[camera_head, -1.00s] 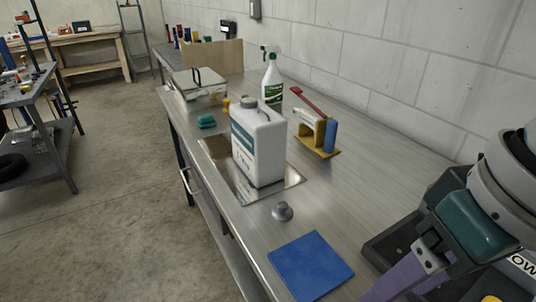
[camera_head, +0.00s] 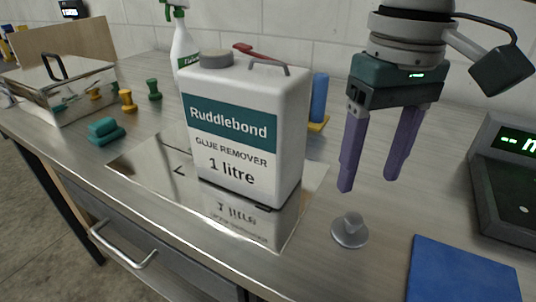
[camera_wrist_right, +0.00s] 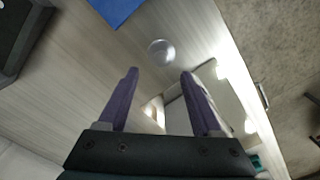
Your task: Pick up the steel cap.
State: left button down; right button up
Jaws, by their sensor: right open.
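The steel cap (camera_head: 350,231) is a small grey disc with a raised knob, standing on the metal bench in front of my right gripper and to the right of the white bottle. In the right wrist view the cap (camera_wrist_right: 161,52) lies beyond the fingertips, roughly between their lines. My right gripper (camera_head: 367,185) is open, its two purple fingers pointing down above and behind the cap, apart from it and empty. The right gripper also shows in the wrist view (camera_wrist_right: 160,72). My left gripper is not in view.
A white glue remover bottle (camera_head: 245,130) stands on a shiny plate (camera_head: 150,165) left of the cap. A blue mat (camera_head: 462,272) lies right of the cap, and a dark scale (camera_head: 508,185) stands behind it. A spray bottle (camera_head: 184,45) and a metal box (camera_head: 60,88) stand farther left.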

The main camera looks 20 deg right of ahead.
aim_at(355, 217)
jog(key=shift+s+d+f, duration=0.1)
jog(key=shift+s+f, duration=0.1)
jog(key=shift+f, duration=0.95)
jog(key=f, duration=0.3)
jog(key=f+b, duration=0.1)
jog(key=f, duration=0.1)
jog(key=shift+w+a+f, duration=0.2)
jog(key=shift+w+f, duration=0.05)
grip_shut()
